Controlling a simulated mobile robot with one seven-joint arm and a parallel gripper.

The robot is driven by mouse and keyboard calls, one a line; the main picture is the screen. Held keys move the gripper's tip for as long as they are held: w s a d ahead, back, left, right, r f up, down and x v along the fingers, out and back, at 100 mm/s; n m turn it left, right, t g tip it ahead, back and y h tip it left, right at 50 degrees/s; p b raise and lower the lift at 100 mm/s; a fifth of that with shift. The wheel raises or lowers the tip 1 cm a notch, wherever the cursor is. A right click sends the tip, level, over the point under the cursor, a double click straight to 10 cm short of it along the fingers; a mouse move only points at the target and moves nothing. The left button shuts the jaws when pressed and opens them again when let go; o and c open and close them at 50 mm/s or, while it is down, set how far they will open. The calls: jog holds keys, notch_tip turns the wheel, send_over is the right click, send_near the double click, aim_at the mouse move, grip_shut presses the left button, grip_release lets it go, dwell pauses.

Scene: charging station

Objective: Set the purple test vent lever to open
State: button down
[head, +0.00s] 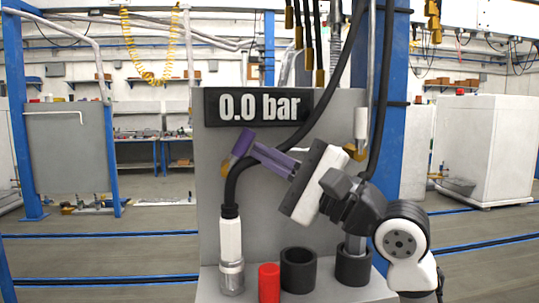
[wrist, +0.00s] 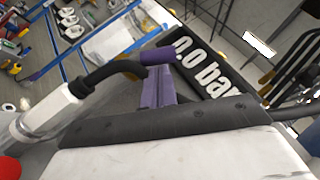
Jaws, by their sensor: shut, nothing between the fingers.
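The purple vent lever (head: 242,143) stands tilted in front of the grey panel, just below the display, its upper end leaning right. A yellow-brown part (head: 226,167) shows at its lower end. In the wrist view the lever (wrist: 157,56) lies across the fingertips. My gripper (head: 257,150) reaches in from the right with its greyish-purple fingers together, tips at the lever; it also shows in the wrist view (wrist: 158,72). The fingers are shut with nothing between them. I cannot tell whether the tips touch the lever. The lever's pivot is not clear.
The display (head: 258,107) reads 0.0 bar. A black hose with a white connector (head: 231,240) stands at the left, passing close behind the lever. A red cylinder (head: 269,283) and black sockets (head: 298,270) are on the ledge below. A blue post (head: 392,100) rises at right.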

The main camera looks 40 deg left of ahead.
aim_at(253, 138)
jog(key=shift+r+n+h+p, duration=0.3)
jog(key=shift+r+p, duration=0.05)
jog(key=shift+p, duration=0.1)
jog(key=shift+s+a+r+n+h+p, duration=0.25)
jog(key=shift+s+r+n+h+p, duration=0.15)
jog(key=shift+p, duration=0.6)
jog(key=shift+s+a+r+n+h+p, duration=0.25)
jog(key=shift+r+p, duration=0.25)
jog(key=shift+p, duration=0.45)
jog(key=shift+a+r, duration=0.1)
jog(key=shift+w+p, duration=0.1)
jog(key=shift+p, duration=0.2)
